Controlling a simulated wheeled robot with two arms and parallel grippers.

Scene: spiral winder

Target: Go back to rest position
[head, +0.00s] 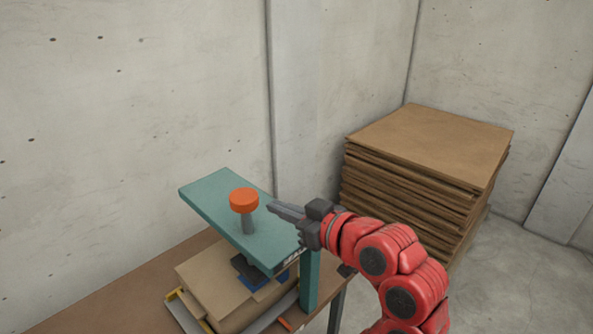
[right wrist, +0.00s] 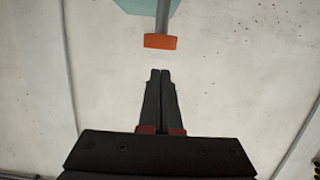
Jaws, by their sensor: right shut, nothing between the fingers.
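My right gripper (head: 272,208) is shut and empty. In the head view its fingertips point left, just right of the orange knob (head: 244,200) on the teal press (head: 215,204). In the right wrist view the closed fingers (right wrist: 160,75) point toward the orange knob (right wrist: 160,41), with a gap between them. The knob sits on a grey shaft that rises from the teal top plate. My left gripper is not in view.
The press stands on a brown table (head: 95,298) with cardboard (head: 205,279) under its top plate. A tall stack of brown sheets (head: 435,140) stands behind my right arm. Concrete walls (head: 130,100) close off the back. Bare floor shows at the lower right.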

